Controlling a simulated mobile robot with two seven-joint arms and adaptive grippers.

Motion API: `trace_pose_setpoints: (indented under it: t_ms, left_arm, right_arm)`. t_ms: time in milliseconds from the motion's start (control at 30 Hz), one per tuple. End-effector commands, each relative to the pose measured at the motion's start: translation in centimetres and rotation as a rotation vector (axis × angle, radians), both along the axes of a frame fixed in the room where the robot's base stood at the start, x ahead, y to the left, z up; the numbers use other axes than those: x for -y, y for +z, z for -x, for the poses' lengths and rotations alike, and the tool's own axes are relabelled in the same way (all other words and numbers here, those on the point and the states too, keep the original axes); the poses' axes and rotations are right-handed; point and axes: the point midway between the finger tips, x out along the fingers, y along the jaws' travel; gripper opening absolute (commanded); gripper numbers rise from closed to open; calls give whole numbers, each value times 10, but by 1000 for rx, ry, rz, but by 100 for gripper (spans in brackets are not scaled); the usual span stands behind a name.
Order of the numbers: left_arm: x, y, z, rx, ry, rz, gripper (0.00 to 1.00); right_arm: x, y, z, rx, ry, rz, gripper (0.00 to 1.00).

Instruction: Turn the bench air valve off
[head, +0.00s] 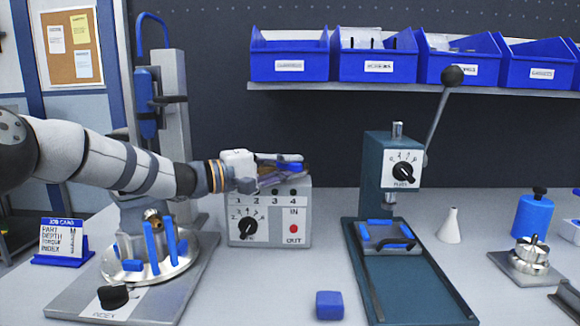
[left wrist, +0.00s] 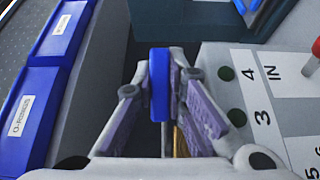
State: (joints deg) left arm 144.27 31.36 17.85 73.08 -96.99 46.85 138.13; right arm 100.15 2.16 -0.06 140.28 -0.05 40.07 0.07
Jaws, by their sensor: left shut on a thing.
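My left gripper (head: 288,166) reaches in from the left, just above and behind the grey control box. It is shut on a blue handle (head: 289,167), which looks like the bench air valve's lever. In the left wrist view the blue handle (left wrist: 159,85) stands between the two fingertips of the gripper (left wrist: 160,75). A brass-coloured part (left wrist: 180,143) shows below it between the fingers. The rest of the valve is hidden by the gripper and the box. My right gripper is not in view.
The grey control box (head: 270,210) has a dial, green lamps and a red button. A green press (head: 390,160) with a long lever stands to its right. An indexing fixture (head: 150,260) is at left. Blue bins (head: 375,65) sit on the shelf behind. The front middle bench holds a blue block (head: 329,305).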

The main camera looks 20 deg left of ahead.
Motion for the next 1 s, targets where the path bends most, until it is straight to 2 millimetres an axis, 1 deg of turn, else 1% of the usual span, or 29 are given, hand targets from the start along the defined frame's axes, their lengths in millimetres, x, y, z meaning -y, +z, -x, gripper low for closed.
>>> trace_pose_setpoints:
  t_ms: [100, 133, 167, 667, 1000]
  left_arm:
    - [0, 2, 0, 3, 2, 3, 0]
    - [0, 2, 0, 3, 2, 3, 14]
    - [0, 2, 0, 3, 2, 3, 21]
    - [1, 1, -1, 0, 15, 4, 22]
    - [7, 0, -15, -5, 271, 0, 22]
  right_arm:
    - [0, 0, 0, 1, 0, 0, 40]
    - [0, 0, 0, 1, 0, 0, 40]
    - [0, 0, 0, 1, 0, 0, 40]
    - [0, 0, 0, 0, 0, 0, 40]
    - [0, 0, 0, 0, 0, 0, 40]
